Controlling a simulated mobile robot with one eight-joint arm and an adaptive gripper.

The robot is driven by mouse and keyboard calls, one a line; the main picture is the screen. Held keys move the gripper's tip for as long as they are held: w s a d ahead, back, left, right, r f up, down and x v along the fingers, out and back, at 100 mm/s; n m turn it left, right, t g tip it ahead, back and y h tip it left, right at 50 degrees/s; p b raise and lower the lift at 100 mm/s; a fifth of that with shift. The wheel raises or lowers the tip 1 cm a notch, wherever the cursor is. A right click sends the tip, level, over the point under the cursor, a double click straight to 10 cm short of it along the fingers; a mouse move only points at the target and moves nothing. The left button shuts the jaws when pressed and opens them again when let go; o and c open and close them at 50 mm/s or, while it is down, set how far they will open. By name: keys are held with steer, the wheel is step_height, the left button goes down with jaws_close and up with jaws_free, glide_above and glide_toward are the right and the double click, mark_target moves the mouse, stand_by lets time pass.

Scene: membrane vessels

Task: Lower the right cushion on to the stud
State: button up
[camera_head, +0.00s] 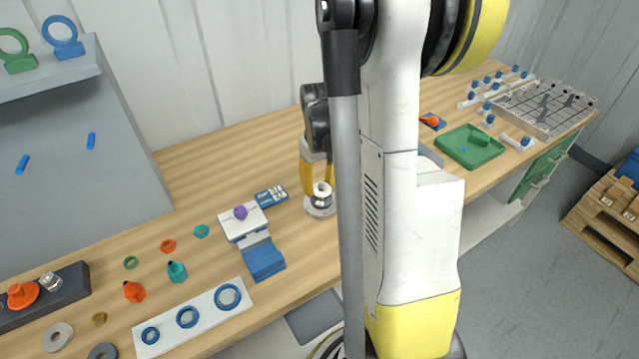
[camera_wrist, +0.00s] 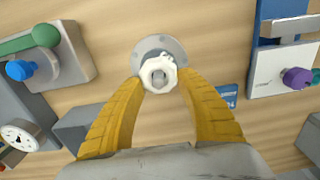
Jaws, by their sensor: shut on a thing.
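A small white ring-shaped cushion (camera_wrist: 146,76) is between the tips of my gripper's yellow fingers (camera_wrist: 160,78), which are shut on it. The grey stud (camera_wrist: 160,78) shows through the cushion's hole, roughly centred. Its round grey metal base (camera_wrist: 152,44) lies below on the table. In the head view my gripper (camera_head: 318,178) points down, partly hidden behind my arm. The cushion (camera_head: 322,187) shows there at the top of the metal stand (camera_head: 319,208). I cannot tell whether the cushion touches the stud or hangs just above it.
A blue card (camera_head: 271,195) and a white fixture with a purple knob (camera_head: 240,212) stand to the left. A blue block (camera_head: 264,261) is in front of them. In the wrist view a grey fixture with a green handle (camera_wrist: 30,42) and a gauge (camera_wrist: 18,138) are at left.

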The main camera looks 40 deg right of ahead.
steer(key=o, duration=0.9)
step_height(320, 180, up, 12)
steer(key=shift+r, duration=0.1)
stand_by(0.6)
